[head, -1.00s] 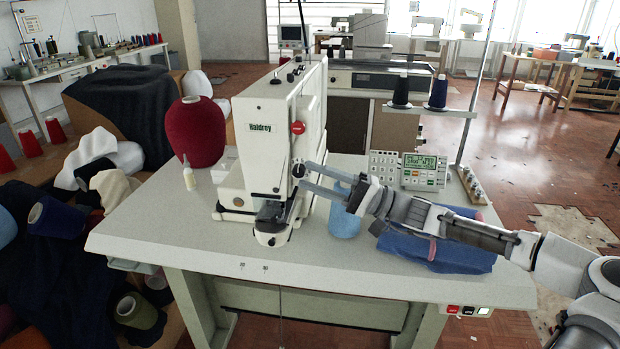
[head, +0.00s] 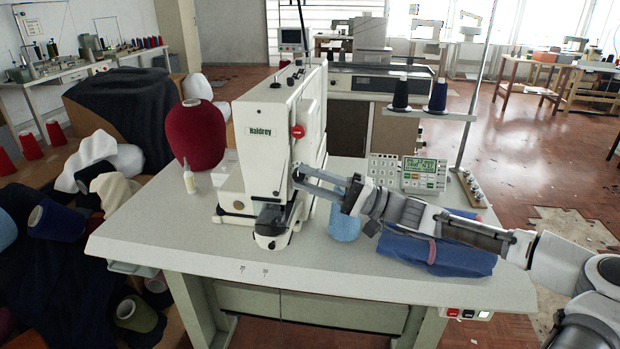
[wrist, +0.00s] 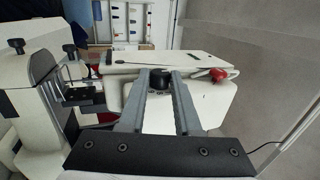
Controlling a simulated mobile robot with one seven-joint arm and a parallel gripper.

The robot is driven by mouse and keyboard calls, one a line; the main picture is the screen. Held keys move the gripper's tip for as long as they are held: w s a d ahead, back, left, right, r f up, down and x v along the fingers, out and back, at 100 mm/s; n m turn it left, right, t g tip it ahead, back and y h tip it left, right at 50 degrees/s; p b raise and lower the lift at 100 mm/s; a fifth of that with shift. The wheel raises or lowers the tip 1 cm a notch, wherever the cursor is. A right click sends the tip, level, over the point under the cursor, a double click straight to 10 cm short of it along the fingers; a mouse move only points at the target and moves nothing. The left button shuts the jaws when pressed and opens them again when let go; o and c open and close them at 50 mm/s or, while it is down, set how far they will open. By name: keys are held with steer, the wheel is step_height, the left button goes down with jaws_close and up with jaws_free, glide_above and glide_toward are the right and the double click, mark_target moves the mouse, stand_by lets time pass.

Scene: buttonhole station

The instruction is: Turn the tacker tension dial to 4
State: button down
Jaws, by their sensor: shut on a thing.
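The white tacker (head: 258,150) marked "Haldrey" stands on the table. Its tension dial is a black knob (wrist: 160,72) on the side of the head, with the fingers on both sides of it in the wrist view. My gripper (wrist: 160,76) is shut on this knob. In the head view, my gripper (head: 297,174) reaches in from the right and its fingertips lie at the tacker's side, covering most of the dial. The dial's numbers and pointer cannot be read in either view.
A red knob (head: 298,131) sits above the dial, close to one finger in the wrist view. A light blue thread cone (head: 344,222), folded blue cloth (head: 435,250) and a control panel (head: 408,172) are near my arm. The table front (head: 330,275) is clear.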

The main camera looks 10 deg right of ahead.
steer(key=h+p, duration=0.1)
steer(key=p, duration=0.1)
steer(key=h+p, duration=0.1)
steer(key=p, duration=0.2)
steer(key=shift+r+g+h, duration=0.3)
steer(key=shift+r, duration=0.1)
steer(key=shift+f, duration=0.1)
steer(key=c, duration=0.9)
jaws_free()
steer(key=shift+d, duration=0.1)
steer(key=p+v, duration=0.1)
steer(key=v, duration=1.6)
steer(key=shift+d, duration=0.25)
steer(key=shift+a, duration=0.1)
